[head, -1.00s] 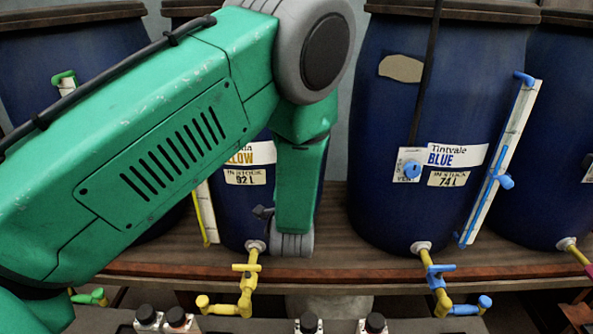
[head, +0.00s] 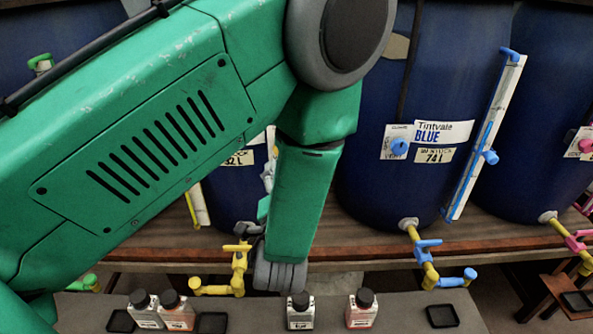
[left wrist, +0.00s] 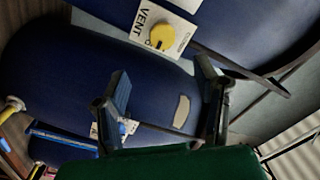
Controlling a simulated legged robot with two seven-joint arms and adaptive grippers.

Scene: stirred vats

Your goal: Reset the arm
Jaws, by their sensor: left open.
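My left arm crosses the head view from the left, its green links covering much of the yellow vat (head: 228,200). In the head view my left gripper is mostly hidden behind the arm. In the left wrist view my left gripper (left wrist: 165,98) is open, its two dark fingers apart with nothing between them. Behind the fingers is a dark blue vat (left wrist: 60,75). A yellow vent knob (left wrist: 162,36) on a white plate shows above them. My right gripper is not in view.
The blue-tint vat (head: 375,190) stands right of my arm, with its blue tap (head: 425,250). The yellow tap (head: 239,262) is close to my arm's lower end. Several small bottles (head: 362,308) stand on the dark front surface near an empty black tray (head: 441,316).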

